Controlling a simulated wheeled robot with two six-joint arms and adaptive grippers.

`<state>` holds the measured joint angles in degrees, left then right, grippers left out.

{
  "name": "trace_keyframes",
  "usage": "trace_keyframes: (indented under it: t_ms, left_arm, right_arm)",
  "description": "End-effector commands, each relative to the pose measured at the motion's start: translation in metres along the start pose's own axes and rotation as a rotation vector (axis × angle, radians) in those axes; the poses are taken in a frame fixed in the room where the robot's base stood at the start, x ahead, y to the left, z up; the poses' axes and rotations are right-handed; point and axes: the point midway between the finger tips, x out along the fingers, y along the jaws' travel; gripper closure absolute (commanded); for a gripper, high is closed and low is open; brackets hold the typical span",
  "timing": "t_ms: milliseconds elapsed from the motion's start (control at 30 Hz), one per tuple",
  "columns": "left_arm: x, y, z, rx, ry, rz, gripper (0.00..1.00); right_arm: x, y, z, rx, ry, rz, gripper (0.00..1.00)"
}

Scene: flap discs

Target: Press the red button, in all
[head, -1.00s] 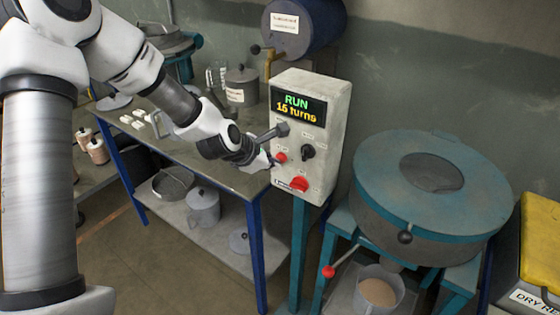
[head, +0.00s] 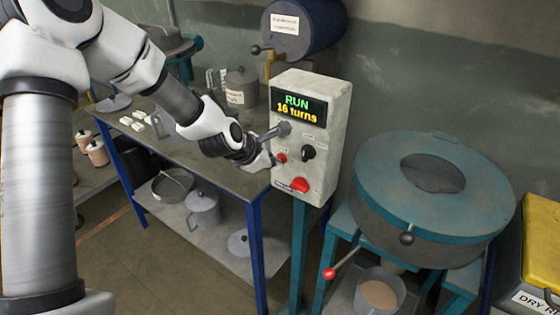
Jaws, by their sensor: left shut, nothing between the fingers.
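A pale control box (head: 332,155) stands on a teal post. Its display (head: 298,107) reads "RUN" in green and "16 turns" in yellow. A black knob (head: 308,153) is to the right of the small button. My left gripper (head: 268,162) is shut and empty, its tips just left of the small red button. I cannot tell whether they touch it. My right gripper is not in view.
A round teal-topped machine (head: 433,190) stands to the right, with a red-ended handle (head: 328,272) and a bucket (head: 380,292) beneath. A workbench (head: 190,150) with white blocks lies under my arm.

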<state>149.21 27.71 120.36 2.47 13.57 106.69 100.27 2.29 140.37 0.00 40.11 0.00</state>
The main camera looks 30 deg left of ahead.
Motion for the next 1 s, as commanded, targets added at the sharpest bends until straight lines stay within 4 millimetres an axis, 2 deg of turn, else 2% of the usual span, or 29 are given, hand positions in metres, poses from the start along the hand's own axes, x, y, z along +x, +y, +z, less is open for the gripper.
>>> trace_keyframes:
  t_ms: [567,1000]
  left_arm:
    - [0.001,0.002,0.002,0.0,0.0,0.001,1.0]
    - [-0.011,-0.007,-0.007,0.0,0.0,0.0,1.0]
  right_arm:
    - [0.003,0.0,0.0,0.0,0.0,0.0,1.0]
    - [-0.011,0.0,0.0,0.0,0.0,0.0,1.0]
